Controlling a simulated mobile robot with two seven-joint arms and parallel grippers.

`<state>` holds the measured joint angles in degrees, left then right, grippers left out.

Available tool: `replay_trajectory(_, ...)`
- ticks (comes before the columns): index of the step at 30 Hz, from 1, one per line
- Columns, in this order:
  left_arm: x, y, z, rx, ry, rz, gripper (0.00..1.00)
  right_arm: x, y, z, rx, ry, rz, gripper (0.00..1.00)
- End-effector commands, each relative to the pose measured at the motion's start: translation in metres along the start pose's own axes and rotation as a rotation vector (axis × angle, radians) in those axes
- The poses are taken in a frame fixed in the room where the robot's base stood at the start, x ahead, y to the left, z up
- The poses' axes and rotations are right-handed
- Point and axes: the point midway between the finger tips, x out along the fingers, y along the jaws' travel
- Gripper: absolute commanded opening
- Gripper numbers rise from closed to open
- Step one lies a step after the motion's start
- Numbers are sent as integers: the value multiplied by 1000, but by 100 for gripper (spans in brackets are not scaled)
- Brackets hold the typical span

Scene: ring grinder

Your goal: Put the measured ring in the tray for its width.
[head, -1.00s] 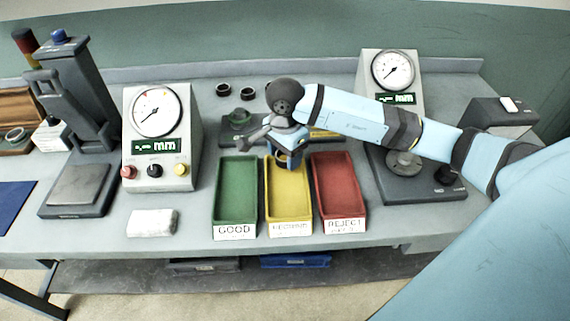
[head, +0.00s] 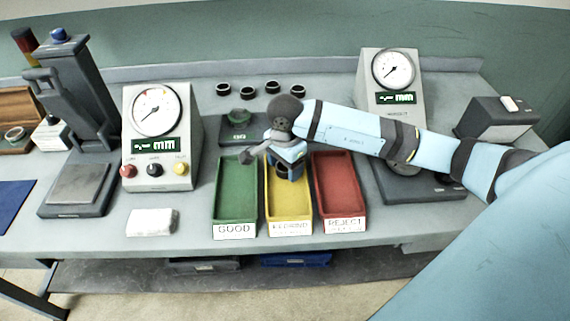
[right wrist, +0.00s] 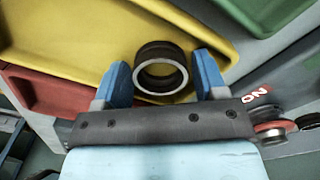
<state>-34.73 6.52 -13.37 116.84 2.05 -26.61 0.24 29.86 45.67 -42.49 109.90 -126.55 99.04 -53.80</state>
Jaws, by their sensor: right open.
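A dark ring (right wrist: 160,72) with a bright metal rim shows between the fingers in the right wrist view, with a gap on each side. It is over or in the yellow REGRIND tray; I cannot tell whether it touches the tray floor. My right gripper (head: 285,172) is open over the yellow tray (head: 290,212), fingers pointing down; it also shows in the right wrist view (right wrist: 160,85). The green GOOD tray (head: 236,200) is to the left and the red REJECT tray (head: 338,195) to the right; both look empty. My left gripper is not in view.
Several dark rings (head: 248,93) stand in a row behind the trays. A dial gauge (head: 160,125) is at the left and another (head: 392,80) at the back right, behind my forearm. A white cloth (head: 152,222) lies left of the trays.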

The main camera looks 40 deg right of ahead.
Motion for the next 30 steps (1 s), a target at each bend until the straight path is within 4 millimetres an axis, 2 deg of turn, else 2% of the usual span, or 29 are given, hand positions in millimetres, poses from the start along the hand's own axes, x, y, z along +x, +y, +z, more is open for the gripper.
replay_trajectory(5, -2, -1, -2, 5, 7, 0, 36, -17, -1, 0, -1, 1, -4, 65)
replay_trajectory(15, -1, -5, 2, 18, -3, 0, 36, -89, -1, 0, -1, 1, -5, 65)
replay_trajectory(18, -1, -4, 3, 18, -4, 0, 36, -105, -1, 0, 0, 1, -3, 65)
replay_trajectory(24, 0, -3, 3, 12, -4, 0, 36, -121, 0, 0, -1, 0, 0, 65)
replay_trajectory(30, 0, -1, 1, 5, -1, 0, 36, -123, 0, 0, 0, 0, 1, 65)
